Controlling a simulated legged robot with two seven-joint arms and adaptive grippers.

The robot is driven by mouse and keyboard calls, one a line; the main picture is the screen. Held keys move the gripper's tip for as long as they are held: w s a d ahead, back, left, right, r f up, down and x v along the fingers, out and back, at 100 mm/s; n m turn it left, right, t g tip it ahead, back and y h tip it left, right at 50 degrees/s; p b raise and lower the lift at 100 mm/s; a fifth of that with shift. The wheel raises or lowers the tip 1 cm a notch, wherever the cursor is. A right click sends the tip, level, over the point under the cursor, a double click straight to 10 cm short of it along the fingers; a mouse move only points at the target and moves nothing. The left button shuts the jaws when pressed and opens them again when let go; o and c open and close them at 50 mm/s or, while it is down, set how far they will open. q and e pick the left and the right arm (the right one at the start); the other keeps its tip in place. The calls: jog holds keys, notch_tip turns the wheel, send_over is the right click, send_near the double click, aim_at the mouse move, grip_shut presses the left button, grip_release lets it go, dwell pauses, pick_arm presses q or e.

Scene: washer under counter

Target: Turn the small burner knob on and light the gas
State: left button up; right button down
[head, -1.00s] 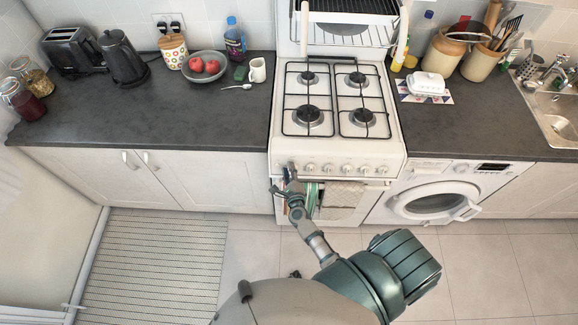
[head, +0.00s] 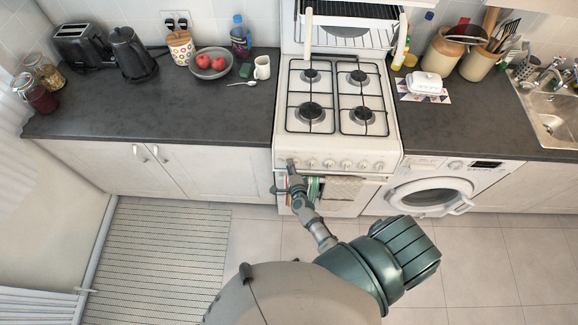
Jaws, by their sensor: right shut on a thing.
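The white gas stove (head: 338,148) stands in the middle of the head view, with a row of small knobs (head: 345,165) along its front panel. My right gripper (head: 291,166) is at the leftmost knob, shut on it; the gripper covers most of that knob. Several black burners show on the hob, among them the front left burner (head: 310,112) and the back left burner (head: 312,76). No flame can be made out on any of them. My left gripper is not in view.
Towels (head: 341,188) hang on the oven door below the knobs. A washing machine (head: 432,188) is under the counter to the right. A fruit bowl (head: 211,66) and a mug (head: 262,68) stand on the left counter (head: 190,115). The hob is clear of pots.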

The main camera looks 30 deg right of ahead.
jog(key=shift+s+d+f, duration=0.2)
jog(key=shift+d, duration=0.25)
jog(key=c, duration=0.7)
grip_release()
jog(key=shift+c, duration=0.2)
jog(key=shift+w+d, duration=0.2)
jog(key=shift+d, duration=0.05)
jog(key=v, duration=1.1)
jog(key=shift+s, duration=0.45)
jog(key=shift+d, duration=0.15)
